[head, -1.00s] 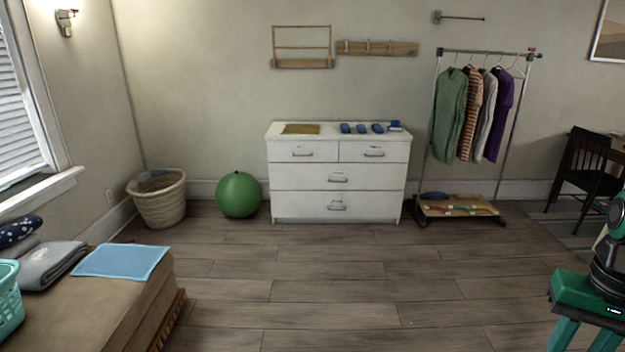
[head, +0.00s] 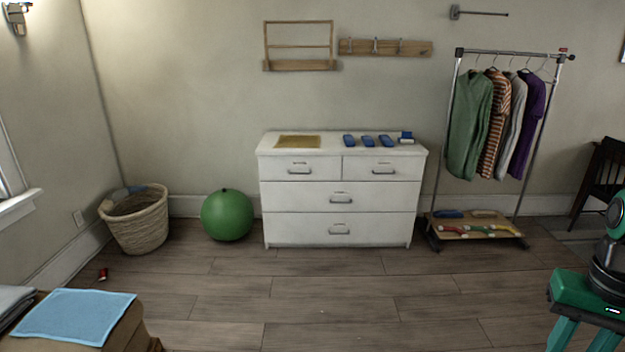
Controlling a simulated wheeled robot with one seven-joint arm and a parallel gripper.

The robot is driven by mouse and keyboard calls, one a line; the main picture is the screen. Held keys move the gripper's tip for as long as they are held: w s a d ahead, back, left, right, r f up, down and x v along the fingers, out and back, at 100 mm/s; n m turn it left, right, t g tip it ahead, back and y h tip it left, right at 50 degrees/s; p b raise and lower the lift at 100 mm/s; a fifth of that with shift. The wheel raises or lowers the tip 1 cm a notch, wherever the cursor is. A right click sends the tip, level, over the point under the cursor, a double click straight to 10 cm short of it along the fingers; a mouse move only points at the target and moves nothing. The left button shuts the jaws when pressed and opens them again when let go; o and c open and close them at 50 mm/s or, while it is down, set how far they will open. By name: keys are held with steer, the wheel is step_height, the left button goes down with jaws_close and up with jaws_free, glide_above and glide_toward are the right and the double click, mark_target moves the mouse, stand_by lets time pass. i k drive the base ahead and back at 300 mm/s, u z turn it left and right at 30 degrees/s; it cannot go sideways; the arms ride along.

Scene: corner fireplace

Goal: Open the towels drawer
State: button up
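A white dresser (head: 340,215) stands against the back wall, ahead of me. It has two small top drawers, a left one (head: 300,168) and a right one (head: 383,168), above a wide middle drawer (head: 300,196) and a wide bottom drawer (head: 300,229). All look shut, each with a metal handle. Small labels seem to sit above the handles but are too small to read, so I cannot tell which is the towels drawer. My green gripper (head: 586,338) is at the lower right, far from the dresser; its fingertips are cut off by the frame edge.
A tan mat and several blue items lie on the dresser top. A green ball (head: 227,215) and a wicker basket (head: 137,222) stand to its left, a clothes rack (head: 437,200) to its right. A blue cloth (head: 74,316) lies at lower left. The floor ahead (head: 330,285) is clear.

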mark_target(276, 195)
steer(key=i, duration=3.25)
steer(key=z, duration=0.05)
